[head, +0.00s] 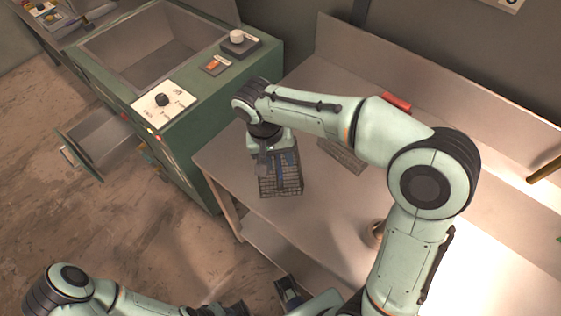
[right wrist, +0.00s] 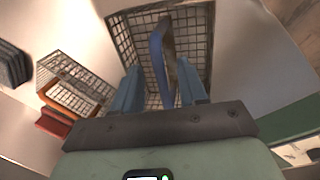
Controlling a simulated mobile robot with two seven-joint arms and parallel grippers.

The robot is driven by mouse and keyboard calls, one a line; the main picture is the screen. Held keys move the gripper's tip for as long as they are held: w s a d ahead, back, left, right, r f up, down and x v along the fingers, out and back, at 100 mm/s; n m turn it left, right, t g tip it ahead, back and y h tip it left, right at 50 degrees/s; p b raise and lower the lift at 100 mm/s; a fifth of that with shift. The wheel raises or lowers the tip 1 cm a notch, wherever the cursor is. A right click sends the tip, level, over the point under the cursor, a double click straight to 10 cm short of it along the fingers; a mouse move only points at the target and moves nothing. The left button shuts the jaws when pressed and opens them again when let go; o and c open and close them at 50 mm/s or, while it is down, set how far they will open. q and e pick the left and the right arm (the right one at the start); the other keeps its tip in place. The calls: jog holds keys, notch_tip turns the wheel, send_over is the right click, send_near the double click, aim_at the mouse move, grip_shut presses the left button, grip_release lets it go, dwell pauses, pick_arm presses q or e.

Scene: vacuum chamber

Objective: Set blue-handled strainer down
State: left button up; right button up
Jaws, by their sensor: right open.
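The blue-handled strainer (head: 281,187) is a dark wire-mesh basket. It appears to rest upright on the metal table near its left end, close to the green machine. My right gripper (head: 275,160) is directly above it, pointing down. In the right wrist view, the two blue-grey fingers of the gripper (right wrist: 160,92) are apart, with the blue handle (right wrist: 157,58) between them. A gap shows on both sides of the handle, and the mesh (right wrist: 125,40) lies below. My left gripper (head: 288,292) is low at the bottom edge, partly cut off; its jaws are unclear.
A second mesh strainer (head: 342,155) with an orange handle (right wrist: 70,97) lies beside it, partly behind my right arm. A red object (head: 396,102) lies near the back ledge. The green machine (head: 190,110) with its open basin stands left. The front table (head: 320,215) is clear.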

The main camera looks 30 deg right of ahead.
notch_tip(320, 180, up, 9)
jog(key=a+p, duration=0.1)
jog(key=shift+w+a+p, duration=0.3)
jog(key=shift+a, duration=0.05)
dwell(0.3)
